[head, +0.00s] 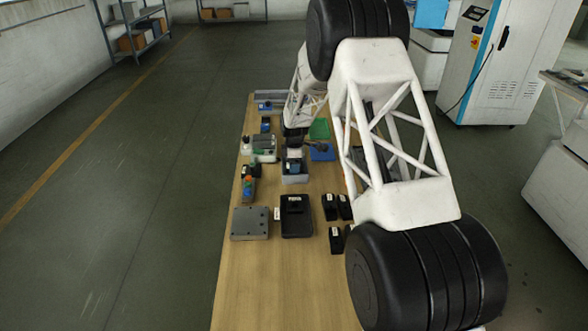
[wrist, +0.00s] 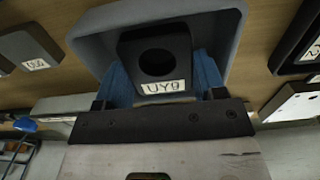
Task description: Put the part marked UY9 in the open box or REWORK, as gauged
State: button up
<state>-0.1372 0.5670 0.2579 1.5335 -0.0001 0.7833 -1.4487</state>
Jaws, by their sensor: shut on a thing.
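The part marked UY9 (wrist: 155,62) is a black block with a round hole and a white label. In the wrist view it sits between the blue fingers of my gripper (wrist: 157,80), which is shut on it. Behind it in that view is a grey open box (wrist: 228,22). In the head view my gripper (head: 293,163) is over this pale grey box (head: 295,179) in the middle of the table. The box's inside is largely hidden, and I cannot tell whether the part is within its rim or above it. I cannot read a REWORK marking.
A black tray (head: 297,230) holding a dark piece and a grey plate (head: 250,223) lie nearer. Several black blocks (head: 330,207) stand to the right. A green tray (head: 319,129) and a blue tray (head: 321,152) lie farther back. The table's near end (head: 284,290) is clear.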

jog(key=shift+f, duration=1.05)
jog(key=shift+f, duration=0.1)
jog(key=o, duration=1.2)
jog(key=shift+o, duration=0.2)
notch_tip(320, 180, up, 12)
